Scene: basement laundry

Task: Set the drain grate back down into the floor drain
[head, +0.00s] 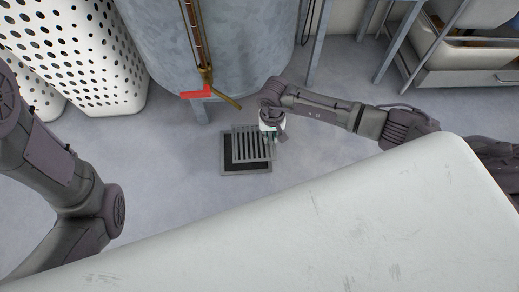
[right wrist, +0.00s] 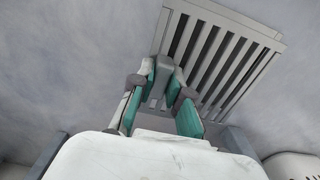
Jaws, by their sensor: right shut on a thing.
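The slatted grey drain grate (head: 252,145) is held over the floor drain, shifted toward the drain's upper right. The square floor drain (head: 228,168) shows as a dark opening with a grey frame, visible along the grate's left and lower sides. My right gripper (head: 275,138) is shut on the grate's right side. In the right wrist view the gripper (right wrist: 164,88) closes on the edge of the grate (right wrist: 220,55), whose slats fill the upper right. The drain does not show clearly there. My left arm enters at the left, but its gripper is out of view.
White perforated baskets (head: 75,50) stand at the upper left. A metal-legged rack (head: 460,78) is at the upper right. Floor left of the drain is clear.

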